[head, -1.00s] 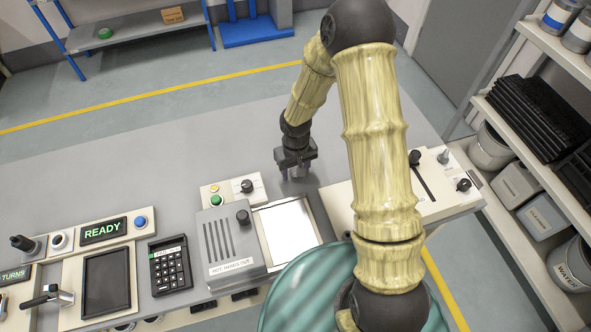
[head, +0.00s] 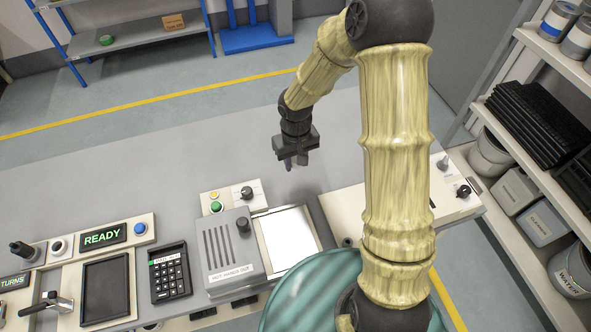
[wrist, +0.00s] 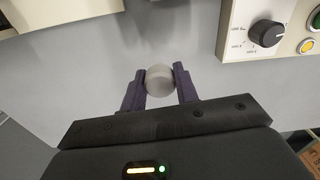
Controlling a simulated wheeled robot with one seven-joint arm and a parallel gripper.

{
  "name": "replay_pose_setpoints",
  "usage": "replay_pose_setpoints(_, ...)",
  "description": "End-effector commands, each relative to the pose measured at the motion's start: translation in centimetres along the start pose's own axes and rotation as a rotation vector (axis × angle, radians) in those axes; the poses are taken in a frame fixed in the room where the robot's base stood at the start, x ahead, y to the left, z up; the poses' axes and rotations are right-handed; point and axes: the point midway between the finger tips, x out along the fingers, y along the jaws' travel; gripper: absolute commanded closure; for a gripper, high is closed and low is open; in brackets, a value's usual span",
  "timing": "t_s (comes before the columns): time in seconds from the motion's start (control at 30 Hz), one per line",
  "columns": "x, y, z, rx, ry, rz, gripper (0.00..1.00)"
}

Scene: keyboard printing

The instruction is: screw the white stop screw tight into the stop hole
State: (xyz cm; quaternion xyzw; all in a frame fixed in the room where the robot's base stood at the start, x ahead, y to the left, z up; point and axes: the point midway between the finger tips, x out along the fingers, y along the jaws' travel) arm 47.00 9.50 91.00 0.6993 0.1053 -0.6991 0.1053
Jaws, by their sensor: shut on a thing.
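My gripper (head: 290,163) hangs over the bare grey tabletop, behind the machine with the white plate. In the wrist view my gripper (wrist: 160,84) is shut on a pale, round-headed piece, seen end-on between the two fingertips, which looks like the white stop screw (wrist: 160,78). Its shank is hidden. In the head view the piece is too small to make out clearly. I cannot pick out the stop hole for certain. The cream panel (head: 345,205) at the right is partly covered by my arm.
The grey hot-hands-out unit (head: 229,247) and the bright plate (head: 287,238) stand in front of my gripper. A small panel with a black knob (head: 247,192) is to the left. A black knob (head: 463,190) and a grey knob (head: 442,162) rise at the right. The tabletop (head: 180,155) is clear leftward.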

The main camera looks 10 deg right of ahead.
Motion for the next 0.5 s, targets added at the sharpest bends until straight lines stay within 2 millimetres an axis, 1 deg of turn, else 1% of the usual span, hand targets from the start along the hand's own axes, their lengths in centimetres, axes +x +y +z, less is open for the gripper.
replay_pose_setpoints(0.03,-0.9,0.1,-0.1,0.001,0.004,0.001,0.92)
replay_pose_setpoints(0.1,-1.7,0.1,-0.1,0.001,0.003,0.001,0.92)
replay_pose_setpoints(0.2,-2.3,0.0,0.0,0.0,0.001,0.0,0.92)
replay_pose_setpoints(0.5,-2.4,0.0,0.0,0.0,0.0,0.0,0.92)
